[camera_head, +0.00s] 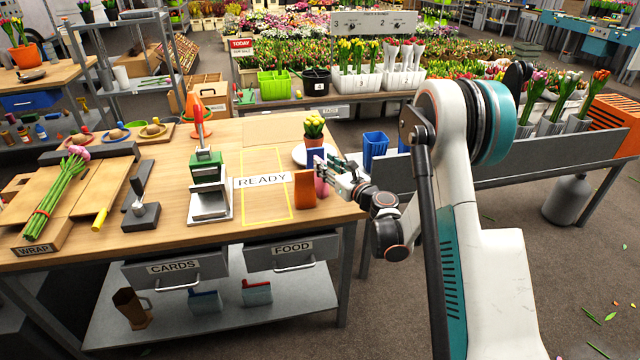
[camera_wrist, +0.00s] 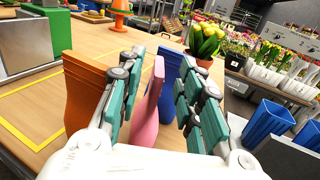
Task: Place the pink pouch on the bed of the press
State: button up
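The pink pouch (camera_head: 320,186) stands upright on the wooden table, between an orange pouch (camera_head: 304,190) and a blue pouch (camera_head: 314,157). In the wrist view the pink pouch (camera_wrist: 149,108) is between the two teal fingers of my gripper (camera_wrist: 160,98). The fingers are apart, with a visible gap between the pouch and the right finger. In the head view my gripper (camera_head: 336,174) reaches in from the right and partly covers the pouch. The press, green and silver (camera_head: 207,170), stands left of the yellow-marked area; its silver bed (camera_head: 211,207) looks bare.
The orange pouch (camera_wrist: 88,95) is close by my left finger and the blue pouch (camera_wrist: 170,72) is just beyond. The yellow-outlined READY area (camera_head: 262,200) is clear. A dark lever tool (camera_head: 140,212) stands left of the press.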

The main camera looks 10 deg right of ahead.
jog(key=shift+b+x, duration=0.55)
jog(key=shift+x, duration=1.35)
jog(key=shift+s, duration=0.1)
grip_shut()
